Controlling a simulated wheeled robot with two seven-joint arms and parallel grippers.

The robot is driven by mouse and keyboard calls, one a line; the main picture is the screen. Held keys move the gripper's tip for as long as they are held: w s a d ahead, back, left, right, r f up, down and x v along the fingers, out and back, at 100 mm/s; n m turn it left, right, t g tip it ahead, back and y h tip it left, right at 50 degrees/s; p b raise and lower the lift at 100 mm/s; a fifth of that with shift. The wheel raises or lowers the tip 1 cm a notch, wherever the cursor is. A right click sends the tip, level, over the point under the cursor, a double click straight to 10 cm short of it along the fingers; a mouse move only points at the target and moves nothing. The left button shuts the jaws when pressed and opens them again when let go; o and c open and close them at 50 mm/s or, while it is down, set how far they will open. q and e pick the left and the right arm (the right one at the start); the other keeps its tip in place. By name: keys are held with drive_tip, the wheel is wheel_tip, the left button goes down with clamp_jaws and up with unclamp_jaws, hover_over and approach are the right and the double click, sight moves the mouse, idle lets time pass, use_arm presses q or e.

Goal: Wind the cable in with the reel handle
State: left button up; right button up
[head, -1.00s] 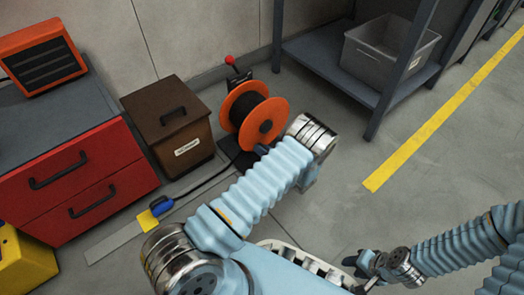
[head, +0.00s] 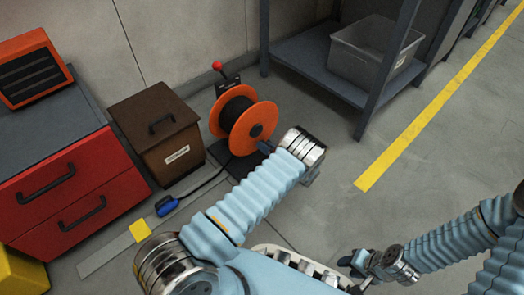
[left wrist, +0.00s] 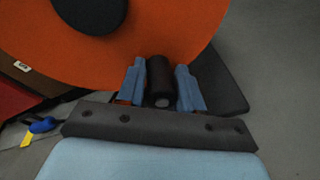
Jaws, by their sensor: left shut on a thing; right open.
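The cable reel (head: 262,112) has orange discs and a dark drum, and stands on a dark base plate on the floor. Its dark handle (left wrist: 159,80) sticks out from the orange disc, which also shows in the left wrist view (left wrist: 185,30). My left gripper (left wrist: 161,88) is shut on this handle at the disc's lower edge; in the head view my forearm hides part of the grip. The black cable (head: 205,185) runs from the reel along the floor to a blue plug (head: 168,206). My right gripper (head: 352,262) is open, low and away from the reel.
A red-knobbed lever (head: 217,66) rises behind the reel. A brown box (head: 155,125) and red drawer cabinet (head: 75,190) stand left. A yellow patch (head: 140,231) marks a floor strip. A grey shelf (head: 300,60) holds a bin (head: 372,50). The right floor is clear.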

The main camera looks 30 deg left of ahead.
sight(270, 128)
use_arm(q)
drive_tip(key=shift+w+r, duration=0.1)
drive_tip(key=shift+w, duration=0.05)
drive_tip(key=shift+w+d+r, duration=0.3)
drive_tip(key=shift+w+r, duration=0.15)
drive_tip(key=shift+w, duration=0.25)
drive_tip(key=shift+w+d+r, duration=0.25)
drive_tip(key=shift+w+r, duration=0.15)
drive_tip(key=shift+w, duration=0.3)
drive_tip(key=shift+w+d+r, duration=0.15)
drive_tip(key=shift+w+r, duration=0.25)
drive_tip(key=shift+r, duration=0.2)
drive_tip(key=shift+w+d+r, duration=0.1)
drive_tip(key=shift+w+r, duration=0.25)
drive_tip(key=shift+r, duration=0.2)
drive_tip(key=shift+w+d+r, duration=0.1)
drive_tip(key=shift+w+r, duration=0.1)
drive_tip(key=shift+r, duration=0.1)
